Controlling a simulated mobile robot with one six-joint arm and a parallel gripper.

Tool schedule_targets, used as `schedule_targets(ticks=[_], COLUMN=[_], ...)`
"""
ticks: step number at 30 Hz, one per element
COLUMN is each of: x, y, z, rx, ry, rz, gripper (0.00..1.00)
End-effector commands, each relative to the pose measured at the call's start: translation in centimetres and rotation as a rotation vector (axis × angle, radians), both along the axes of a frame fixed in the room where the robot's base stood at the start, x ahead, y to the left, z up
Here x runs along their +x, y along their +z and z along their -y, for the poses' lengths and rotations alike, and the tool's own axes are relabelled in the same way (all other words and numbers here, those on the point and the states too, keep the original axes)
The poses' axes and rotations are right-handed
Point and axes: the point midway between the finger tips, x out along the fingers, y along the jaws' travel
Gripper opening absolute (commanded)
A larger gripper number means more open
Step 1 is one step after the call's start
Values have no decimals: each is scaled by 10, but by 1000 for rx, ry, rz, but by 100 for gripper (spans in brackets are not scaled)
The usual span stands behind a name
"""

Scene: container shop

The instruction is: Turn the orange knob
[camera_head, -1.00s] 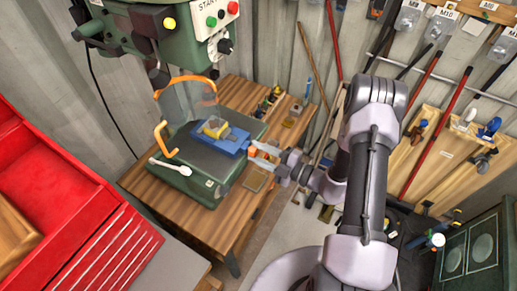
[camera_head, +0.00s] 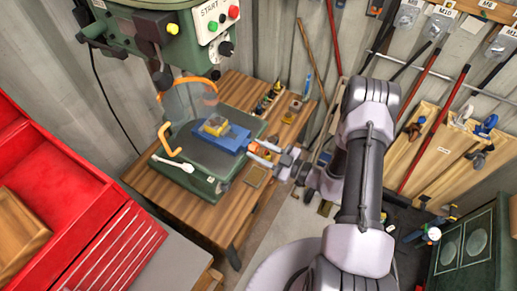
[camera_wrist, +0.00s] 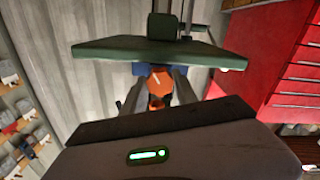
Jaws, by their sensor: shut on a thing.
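The orange knob (camera_wrist: 158,80) is at the middle of the wrist view, with a pale line mark on its face. My gripper (camera_wrist: 157,88) has one dark finger on each side of it and is shut on it. A blue vise (camera_wrist: 142,68) lies just behind the knob. In the head view my gripper (camera_head: 257,149) reaches in from the right to the end of the blue vise (camera_head: 222,138).
The vise sits on the drill press's dark green table (camera_head: 208,160), under an orange-framed guard (camera_head: 168,140). A white-tipped lever (camera_head: 172,163) is at the table's left. A wooden bench (camera_head: 165,200) holds small parts. A red tool chest (camera_head: 70,215) stands at left.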

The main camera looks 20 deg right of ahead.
Motion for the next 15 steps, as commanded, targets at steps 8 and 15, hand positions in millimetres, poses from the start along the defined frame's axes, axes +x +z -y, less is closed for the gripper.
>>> schedule_targets(ticks=[8, 15], x=[0, 0], y=[0, 0], z=[0, 0], rx=[38, 42], ry=[-1, -1], rz=[-37, -42], gripper=[0, 0])
